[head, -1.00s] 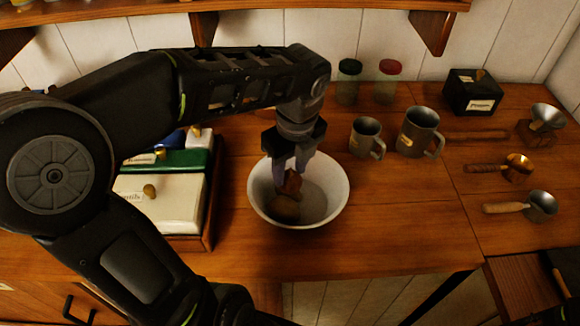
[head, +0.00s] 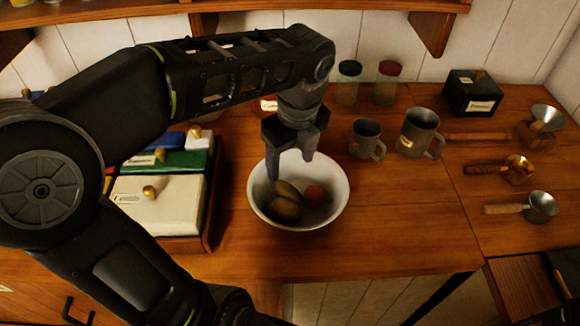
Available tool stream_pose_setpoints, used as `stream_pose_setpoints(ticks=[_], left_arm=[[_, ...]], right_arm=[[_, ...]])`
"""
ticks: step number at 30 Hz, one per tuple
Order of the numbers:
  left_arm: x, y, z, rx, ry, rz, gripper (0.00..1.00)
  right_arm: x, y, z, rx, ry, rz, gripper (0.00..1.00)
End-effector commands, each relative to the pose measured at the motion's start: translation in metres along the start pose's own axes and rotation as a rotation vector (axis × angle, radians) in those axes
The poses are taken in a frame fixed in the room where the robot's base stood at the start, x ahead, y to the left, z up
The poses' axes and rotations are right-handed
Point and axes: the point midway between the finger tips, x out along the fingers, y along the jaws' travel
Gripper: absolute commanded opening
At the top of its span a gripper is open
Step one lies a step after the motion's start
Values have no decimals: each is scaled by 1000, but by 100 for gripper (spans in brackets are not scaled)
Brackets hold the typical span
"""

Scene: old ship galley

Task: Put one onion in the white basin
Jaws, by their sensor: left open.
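The white basin (head: 338,205) stands on the wooden counter, in the middle of the view. My right gripper is not in view.
Two metal mugs (head: 419,134) stand right of the basin, with two lidded jars (head: 388,84) behind. A box with coloured lids (head: 165,205) is close on the left. A black box (head: 473,93) and several metal scoops (head: 541,206) are at right. The counter in front of the basin is clear.

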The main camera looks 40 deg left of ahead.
Motion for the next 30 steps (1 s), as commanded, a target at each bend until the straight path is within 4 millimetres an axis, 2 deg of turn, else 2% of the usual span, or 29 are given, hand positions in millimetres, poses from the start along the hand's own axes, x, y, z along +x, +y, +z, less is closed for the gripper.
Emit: stream_pose_setpoints(ticks=[4,9,30], left_arm=[[-26,-1,0,1,0,-4,66],[-43,0,0,1,0,-2,66],[-45,0,0,0,1,0,66]], right_arm=[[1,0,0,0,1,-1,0],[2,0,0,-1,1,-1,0],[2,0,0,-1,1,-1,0]])
